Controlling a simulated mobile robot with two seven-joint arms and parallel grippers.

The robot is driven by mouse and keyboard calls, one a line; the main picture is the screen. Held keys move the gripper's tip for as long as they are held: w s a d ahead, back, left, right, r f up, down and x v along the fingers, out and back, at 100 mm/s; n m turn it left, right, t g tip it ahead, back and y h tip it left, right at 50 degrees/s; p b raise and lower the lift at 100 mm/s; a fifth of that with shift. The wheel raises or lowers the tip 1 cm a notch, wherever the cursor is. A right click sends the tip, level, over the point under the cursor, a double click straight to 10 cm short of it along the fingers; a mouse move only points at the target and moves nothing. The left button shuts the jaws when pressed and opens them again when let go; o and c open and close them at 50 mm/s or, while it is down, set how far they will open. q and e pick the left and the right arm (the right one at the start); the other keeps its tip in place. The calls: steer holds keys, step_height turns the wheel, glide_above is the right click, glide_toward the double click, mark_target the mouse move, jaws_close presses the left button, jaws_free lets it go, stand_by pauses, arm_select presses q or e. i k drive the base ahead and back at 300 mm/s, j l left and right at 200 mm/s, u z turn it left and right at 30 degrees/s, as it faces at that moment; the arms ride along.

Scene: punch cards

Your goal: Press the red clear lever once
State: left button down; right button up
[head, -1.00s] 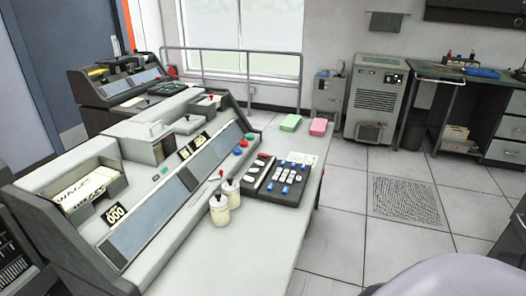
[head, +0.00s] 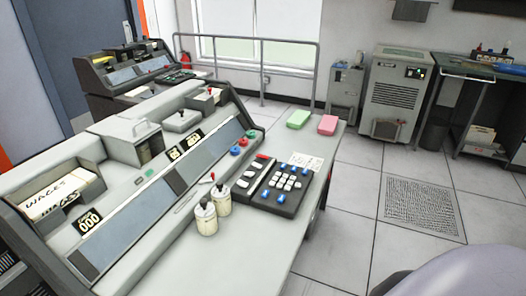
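In the head view, a grey punch-card console fills the left and middle. A small lever with a red tip (head: 213,177) stands on its front ledge, just behind two cream canisters with black tops (head: 205,217). Another red-tipped lever (head: 210,91) stands at the console's far end. I cannot read a label on either one, so I cannot tell which is the clear lever. Neither of my grippers is in view.
A black keypad (head: 283,186) lies right of the canisters. Green, red and blue buttons (head: 235,151) sit behind it. A card tray marked WAGES (head: 62,194) is at left. Green (head: 298,118) and pink (head: 327,125) blocks lie at the table's far end.

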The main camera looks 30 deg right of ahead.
mark_target(259, 156)
steer(key=i+l, duration=0.1)
steer(key=l, duration=0.4)
steer(key=i+l, duration=0.1)
steer(key=l, duration=0.4)
steer(key=i+l, duration=0.1)
steer(key=l, duration=0.4)
steer(key=i+l, duration=0.1)
steer(key=l, duration=0.4)
steer(key=i+l, duration=0.1)
steer(key=l, duration=0.4)
steer(key=i+l, duration=0.1)
steer(key=l, duration=0.4)
steer(key=i+l, duration=0.15)
steer(key=l, duration=0.35)
steer(key=i+l, duration=0.1)
steer(key=l, duration=0.4)
